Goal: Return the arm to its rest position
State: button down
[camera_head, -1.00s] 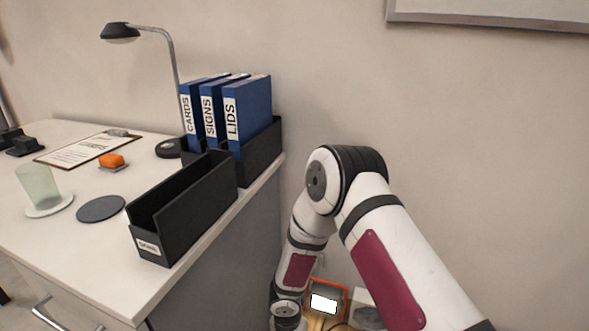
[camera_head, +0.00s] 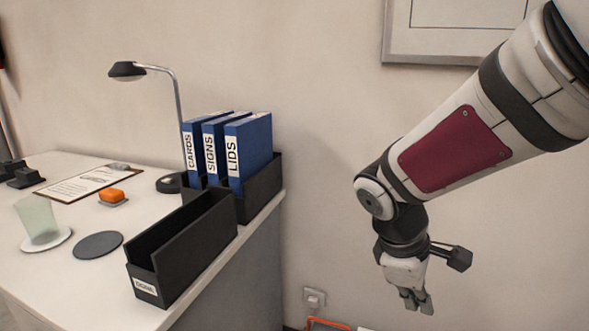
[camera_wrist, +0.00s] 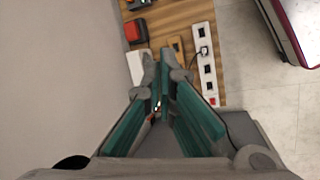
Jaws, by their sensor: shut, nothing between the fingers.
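My arm hangs at the right of the head view, clear of the desk, with its elbow raised toward the upper right. My gripper (camera_head: 418,300) points down in front of the bare wall, to the right of the desk. It is shut and holds nothing. In the wrist view, my gripper's fingers (camera_wrist: 160,72) come together above a wooden surface, well apart from what lies below.
The desk (camera_head: 85,290) holds an empty black box (camera_head: 185,262), blue binders (camera_head: 252,150), a lamp (camera_head: 128,71) and a cup (camera_head: 38,218). Below my gripper, a wooden board (camera_wrist: 178,22) carries a white power strip (camera_wrist: 204,60). A picture frame (camera_head: 400,50) hangs behind my arm.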

jog(key=s+a+r+m+y, duration=0.15)
jog(key=s+m, duration=0.25)
jog(key=s, duration=0.4)
jog(key=s+r+m+y, duration=0.1)
jog(key=s+r+m, duration=0.25)
jog(key=s, duration=0.45)
jog(key=s+r+m+y, duration=0.2)
jog(key=s+m, duration=0.2)
jog(key=s, duration=0.5)
notch_tip(320, 180, up, 33)
jog(key=t+p, duration=0.3)
jog(key=p, duration=2.8)
jog(key=shift+w+p, duration=0.2)
jog(key=shift+p, duration=0.2)
jog(key=shift+n, duration=0.25)
